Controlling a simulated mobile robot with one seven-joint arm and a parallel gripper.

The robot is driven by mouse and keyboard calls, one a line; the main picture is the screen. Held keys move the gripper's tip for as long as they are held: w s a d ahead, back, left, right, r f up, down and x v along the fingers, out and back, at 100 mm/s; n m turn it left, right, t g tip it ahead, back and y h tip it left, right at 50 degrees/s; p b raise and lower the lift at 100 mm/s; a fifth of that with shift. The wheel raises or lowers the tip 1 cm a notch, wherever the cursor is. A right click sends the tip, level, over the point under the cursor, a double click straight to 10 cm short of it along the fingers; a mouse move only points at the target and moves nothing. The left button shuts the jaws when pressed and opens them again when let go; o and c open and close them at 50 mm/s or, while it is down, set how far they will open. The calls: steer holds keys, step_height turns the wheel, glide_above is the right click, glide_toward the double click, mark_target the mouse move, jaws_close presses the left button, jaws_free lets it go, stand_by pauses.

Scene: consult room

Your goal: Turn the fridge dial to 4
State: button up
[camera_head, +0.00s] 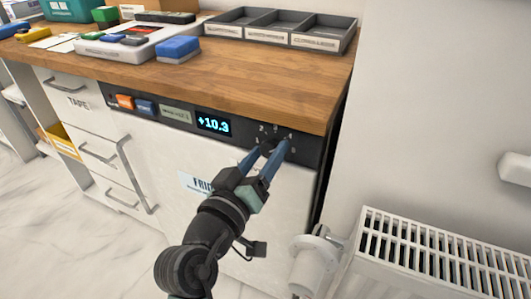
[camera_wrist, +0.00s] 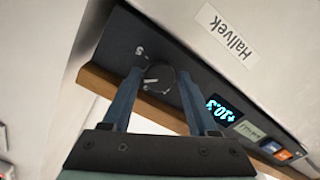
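The fridge dial (camera_head: 268,146) is a small dark round knob at the right end of the black panel (camera_head: 232,144), with small white numbers around it. It shows larger in the wrist view (camera_wrist: 160,76). Which number it points to cannot be read. The display (camera_head: 213,124) reads +10.3 in cyan. My gripper (camera_head: 263,157) reaches up to the panel, its two blue fingers on either side of the dial. In the wrist view the fingertips (camera_wrist: 160,72) lie close against the dial's edges; whether they press on it is unclear.
The wooden counter (camera_head: 270,72) overhangs just above the panel. It carries a dark divided tray (camera_head: 224,30) and a blue sponge-like block (camera_head: 178,47). A white radiator (camera_head: 440,255) with its valve (camera_head: 318,255) stands at the lower right, near my arm.

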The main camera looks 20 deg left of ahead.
steer(key=shift+o, duration=0.9)
steer(key=shift+s, duration=0.1)
steer(key=s+p, duration=0.1)
steer(key=s, duration=1.1)
steer(key=shift+s+a, duration=0.25)
steer(key=shift+s, duration=0.15)
